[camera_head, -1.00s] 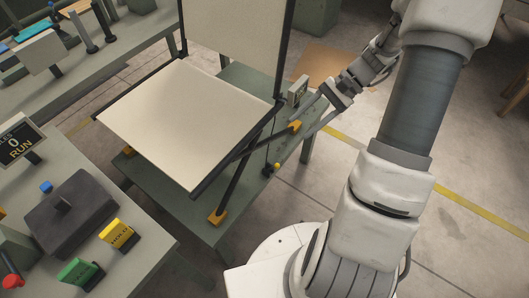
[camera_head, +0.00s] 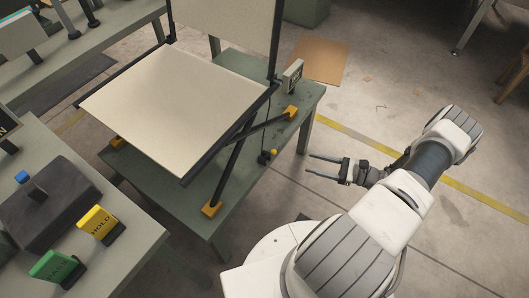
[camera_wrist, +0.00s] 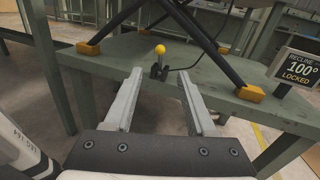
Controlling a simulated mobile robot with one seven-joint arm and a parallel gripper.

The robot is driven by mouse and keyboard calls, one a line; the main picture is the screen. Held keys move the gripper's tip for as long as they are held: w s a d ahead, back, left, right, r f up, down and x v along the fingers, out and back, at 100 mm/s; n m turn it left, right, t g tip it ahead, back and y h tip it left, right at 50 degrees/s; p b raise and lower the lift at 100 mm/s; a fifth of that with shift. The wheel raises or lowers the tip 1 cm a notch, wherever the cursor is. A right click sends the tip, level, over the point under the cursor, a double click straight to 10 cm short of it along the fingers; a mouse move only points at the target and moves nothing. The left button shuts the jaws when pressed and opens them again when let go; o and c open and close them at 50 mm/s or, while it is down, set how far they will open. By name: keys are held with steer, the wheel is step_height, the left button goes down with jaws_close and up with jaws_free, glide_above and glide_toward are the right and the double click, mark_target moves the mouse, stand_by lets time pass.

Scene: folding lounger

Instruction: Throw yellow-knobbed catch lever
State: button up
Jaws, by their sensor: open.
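The catch lever with its yellow knob (camera_head: 273,152) stands on the near edge of the green table, below the lounger's crossed dark legs. It also shows in the wrist view (camera_wrist: 160,50), upright, beyond my fingertips and between them. My gripper (camera_head: 309,165) is open and empty, to the right of the lever and apart from it. In the wrist view its two grey fingers (camera_wrist: 158,80) are spread wide. The folding lounger (camera_head: 170,105) has a cream seat and a raised cream back. A small display (camera_wrist: 299,67) reads "RECLINE 100° LOCKED".
The lounger's legs end in yellow-orange feet (camera_head: 211,209) on the green table (camera_head: 235,190), on both sides of the lever. A side bench at left holds a yellow HOLD card (camera_head: 98,224) and a green card (camera_head: 55,265). Open floor lies right of the table.

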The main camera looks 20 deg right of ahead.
mark_target(269, 154)
steer(key=b+x, duration=0.1)
steer(key=x, duration=1.6)
steer(key=shift+w+f, duration=0.2)
jaws_close()
stand_by(0.8)
